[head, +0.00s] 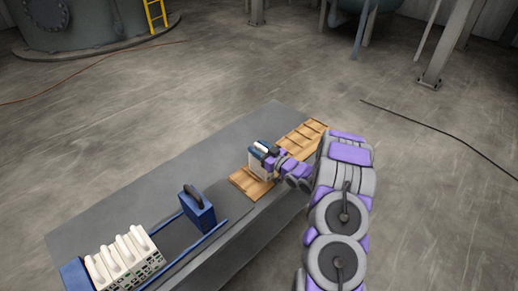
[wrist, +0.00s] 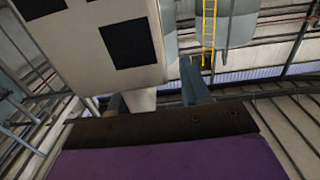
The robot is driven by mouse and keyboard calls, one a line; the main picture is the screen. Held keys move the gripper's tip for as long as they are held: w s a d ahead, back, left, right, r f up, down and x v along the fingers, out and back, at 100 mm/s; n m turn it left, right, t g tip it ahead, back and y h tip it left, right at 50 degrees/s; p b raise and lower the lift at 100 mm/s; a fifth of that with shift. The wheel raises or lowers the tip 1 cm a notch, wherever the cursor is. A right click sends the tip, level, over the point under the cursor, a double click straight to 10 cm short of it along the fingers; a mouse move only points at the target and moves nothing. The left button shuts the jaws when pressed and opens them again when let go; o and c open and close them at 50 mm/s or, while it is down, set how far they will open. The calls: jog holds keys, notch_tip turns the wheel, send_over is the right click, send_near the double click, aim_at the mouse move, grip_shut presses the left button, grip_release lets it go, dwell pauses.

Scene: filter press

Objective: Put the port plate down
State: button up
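The port plate (head: 258,166) is a cream slab with a dark upper part in the head view, over the wooden slatted rack (head: 304,138). I cannot tell whether its lower edge touches the wood. In the wrist view the plate (wrist: 88,42) fills the upper left, cream with black squares, and looks tilted. My gripper (head: 267,154) is at the plate's upper part. In the wrist view its two grey-blue fingers (wrist: 157,92) stand on both sides of a cream piece of the plate, apparently its handle. The contact faces are partly hidden.
The grey table (head: 165,185) carries the blue press rails (head: 205,245), several white plates (head: 125,258) at the left, and a blue block with a dark handle (head: 197,208). Bare table lies between the blue block and the rack. A dark cable (head: 440,131) crosses the floor.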

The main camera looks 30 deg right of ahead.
jog(key=shift+d, duration=0.55)
jog(key=shift+s+d+f, duration=0.1)
jog(key=shift+s+d, duration=0.35)
jog(key=shift+s, duration=0.05)
jog(key=p+v, duration=0.2)
jog(key=v, duration=0.9)
jog(key=w+r+g+h, duration=0.3)
jog(key=r+g+h, duration=0.1)
jog(key=g+h, duration=0.1)
jog(key=s+a+r+m+g+h, duration=0.25)
jog(key=s+r+g+h, duration=0.2)
jog(key=s+r, duration=0.3)
jog(key=s+a+r+g+y, duration=0.1)
jog(key=s+a+r+g, duration=0.1)
jog(key=s+a, duration=0.5)
jog(key=s+a+r+m+g+y, duration=0.1)
jog(key=s+a+r+g, duration=0.2)
jog(key=s+a, duration=0.4)
jog(key=s+a+r+g+y, duration=0.1)
jog(key=s+a+r+g, duration=0.2)
jog(key=s, duration=1.7)
jog(key=a+g, duration=0.1)
jog(key=a, duration=0.3)
jog(key=shift+a, duration=0.4)
